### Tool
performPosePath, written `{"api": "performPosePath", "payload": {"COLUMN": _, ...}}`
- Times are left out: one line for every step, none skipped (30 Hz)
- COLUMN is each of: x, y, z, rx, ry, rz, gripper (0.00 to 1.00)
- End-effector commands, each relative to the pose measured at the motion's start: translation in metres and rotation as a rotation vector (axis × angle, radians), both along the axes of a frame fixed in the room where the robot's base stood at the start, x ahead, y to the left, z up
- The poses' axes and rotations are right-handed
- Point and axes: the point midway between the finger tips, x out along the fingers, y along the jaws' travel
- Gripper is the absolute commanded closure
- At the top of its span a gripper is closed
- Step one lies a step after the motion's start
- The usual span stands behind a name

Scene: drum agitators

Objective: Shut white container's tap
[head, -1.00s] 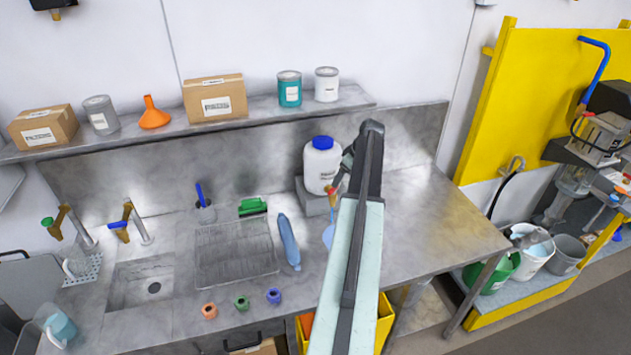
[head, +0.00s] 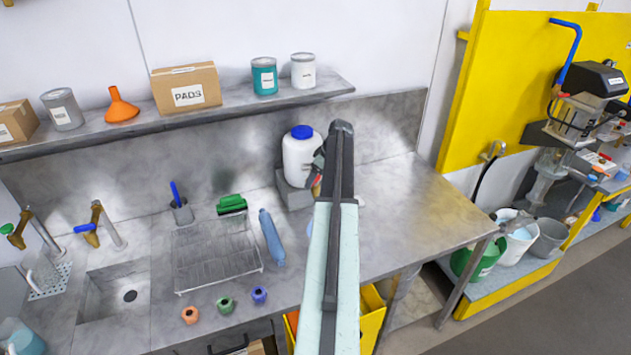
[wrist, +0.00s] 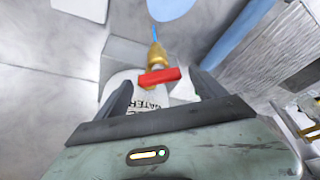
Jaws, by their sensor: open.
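The white container (head: 299,160) with a blue cap stands upright on a grey block on the steel counter. Its brass tap (wrist: 155,57) has a red handle (wrist: 159,77) lying crosswise to the spout in the wrist view. A thin blue stream (wrist: 155,33) shows at the spout's mouth. My gripper (wrist: 164,82) is open, with one finger on each side of the handle; I cannot tell if either touches it. In the head view, my arm and gripper (head: 318,168) hide most of the tap.
A light blue round patch (wrist: 170,8) lies beyond the spout. A blue bottle (head: 271,238) and a wire rack (head: 215,255) are left of the container. A shelf (head: 225,118) with cans and boxes runs above. The counter (head: 420,205) to the right is clear.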

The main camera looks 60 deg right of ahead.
Motion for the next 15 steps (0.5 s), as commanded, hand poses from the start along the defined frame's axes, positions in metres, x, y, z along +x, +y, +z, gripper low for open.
{"api": "performPosePath", "payload": {"x": 0.0001, "y": 0.0002, "z": 0.001, "rx": 0.0, "ry": 0.0, "rz": 0.0, "gripper": 0.2}}
{"api": "performPosePath", "payload": {"x": 0.0001, "y": 0.0002, "z": 0.001, "rx": 0.0, "ry": 0.0, "rz": 0.0, "gripper": 0.2}}
{"api": "performPosePath", "payload": {"x": 0.0002, "y": 0.0003, "z": 0.0011, "rx": 0.0, "ry": 0.0, "rz": 0.001, "gripper": 0.31}}
{"api": "performPosePath", "payload": {"x": 0.0002, "y": 0.0003, "z": 0.0011, "rx": 0.0, "ry": 0.0, "rz": 0.001, "gripper": 0.39}}
{"api": "performPosePath", "payload": {"x": 0.0003, "y": 0.0004, "z": 0.0011, "rx": 0.0, "ry": 0.0, "rz": 0.001, "gripper": 0.48}}
{"api": "performPosePath", "payload": {"x": 0.0004, "y": 0.0004, "z": 0.0011, "rx": 0.0, "ry": 0.0, "rz": 0.001, "gripper": 0.59}}
{"api": "performPosePath", "payload": {"x": 0.0004, "y": 0.0004, "z": 0.0011, "rx": 0.0, "ry": 0.0, "rz": 0.001, "gripper": 0.67}}
{"api": "performPosePath", "payload": {"x": 0.0005, "y": 0.0005, "z": 0.0011, "rx": 0.0, "ry": 0.0, "rz": 0.001, "gripper": 0.76}}
{"api": "performPosePath", "payload": {"x": 0.0006, "y": 0.0005, "z": 0.0011, "rx": 0.0, "ry": 0.0, "rz": 0.001, "gripper": 0.82}}
{"api": "performPosePath", "payload": {"x": 0.0047, "y": 0.0032, "z": 0.0011, "rx": -0.001, "ry": 0.0, "rz": 0.007, "gripper": 0.82}}
{"api": "performPosePath", "payload": {"x": 0.0041, "y": 0.0028, "z": 0.0011, "rx": 0.0, "ry": 0.0, "rz": 0.005, "gripper": 0.82}}
{"api": "performPosePath", "payload": {"x": 0.0033, "y": 0.0025, "z": 0.0012, "rx": 0.0, "ry": -0.001, "rz": 0.002, "gripper": 0.82}}
{"api": "performPosePath", "payload": {"x": 0.0032, "y": 0.0025, "z": 0.0011, "rx": 0.0, "ry": -0.001, "rz": 0.0, "gripper": 0.82}}
{"api": "performPosePath", "payload": {"x": 0.003, "y": 0.0026, "z": 0.0011, "rx": 0.0, "ry": -0.001, "rz": -0.004, "gripper": 0.82}}
{"api": "performPosePath", "payload": {"x": 0.0029, "y": 0.0028, "z": 0.0011, "rx": 0.0, "ry": -0.001, "rz": -0.011, "gripper": 0.82}}
